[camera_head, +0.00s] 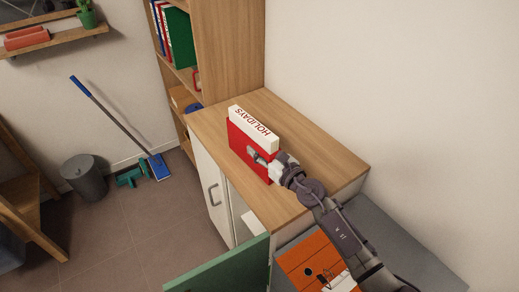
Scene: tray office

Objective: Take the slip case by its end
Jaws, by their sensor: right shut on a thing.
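The slip case (241,147) is red and stands upright on the wooden cabinet top (318,148). A white block marked "HOLIDAYS" (253,127) shows along its upper edge. My right gripper (264,163) is at the right end of the slip case and shut on it. The arm comes in from the lower right and hides part of that end. I cannot tell whether the case touches the cabinet top all along its base. My left gripper does not show.
A tall wooden shelf (233,45) with binders stands behind the cabinet. A green panel (225,270) and an orange surface (305,258) lie in front. The cabinet top's right side is clear.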

